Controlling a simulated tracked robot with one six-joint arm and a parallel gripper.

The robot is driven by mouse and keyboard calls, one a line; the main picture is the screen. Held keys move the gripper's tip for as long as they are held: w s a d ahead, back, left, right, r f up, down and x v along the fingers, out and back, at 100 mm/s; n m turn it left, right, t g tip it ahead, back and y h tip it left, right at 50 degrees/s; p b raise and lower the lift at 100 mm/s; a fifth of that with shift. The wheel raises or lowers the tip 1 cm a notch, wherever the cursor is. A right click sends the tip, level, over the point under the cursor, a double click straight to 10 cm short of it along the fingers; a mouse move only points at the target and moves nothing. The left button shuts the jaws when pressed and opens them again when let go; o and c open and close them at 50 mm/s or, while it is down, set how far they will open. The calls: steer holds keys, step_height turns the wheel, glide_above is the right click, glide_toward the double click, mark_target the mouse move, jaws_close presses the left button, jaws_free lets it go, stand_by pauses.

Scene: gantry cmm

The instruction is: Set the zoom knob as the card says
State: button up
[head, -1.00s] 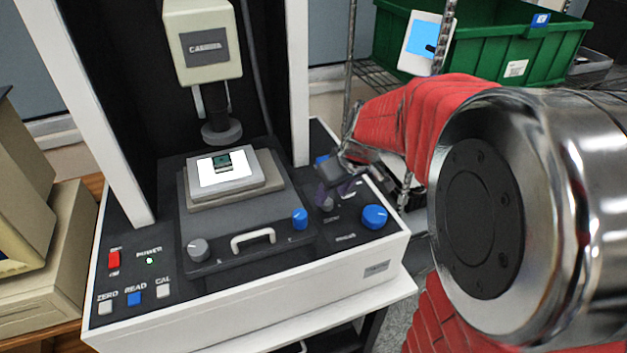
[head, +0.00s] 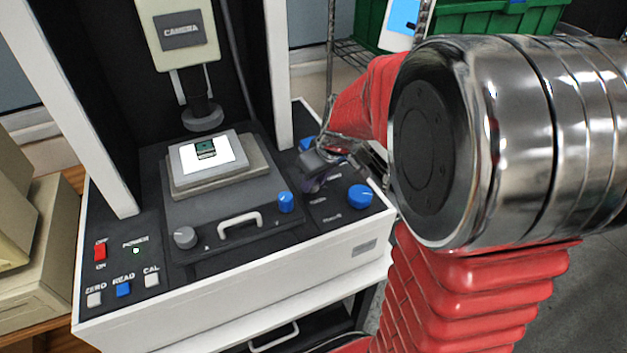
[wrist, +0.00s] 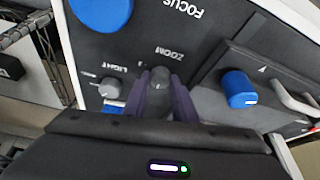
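The small grey zoom knob (wrist: 160,78) sits beside the word ZOOM on the black panel in the wrist view. My gripper (wrist: 160,90) has its two purple fingers on either side of this knob. I cannot tell whether the fingers touch it. In the head view my gripper (head: 316,180) is low over the right part of the panel and hides the knob. The knob's pointer setting is too small to read. A white card with a blue area (head: 404,14) is at the top, cut by the frame edge; no writing on it is legible.
The large blue focus knob (head: 360,197) and the grey light knob (wrist: 111,88) are close to my gripper. A smaller blue knob (head: 286,202) and a white handle (head: 240,224) are on the stage. A green bin (head: 490,18) stands behind.

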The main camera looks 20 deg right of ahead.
steer(key=shift+a, duration=0.1)
steer(key=c, duration=0.4)
steer(key=shift+m, duration=0.6)
steer(key=shift+a+m+h, duration=0.1)
steer(key=shift+m+h, duration=0.8)
steer(key=shift+m, duration=0.8)
steer(key=shift+a+m+g+h, duration=0.1)
steer(key=shift+m+g+h, duration=0.35)
steer(key=shift+m, duration=1.35)
steer(key=shift+m+h, duration=0.25)
steer(key=shift+m, duration=0.15)
steer(key=o, duration=1)
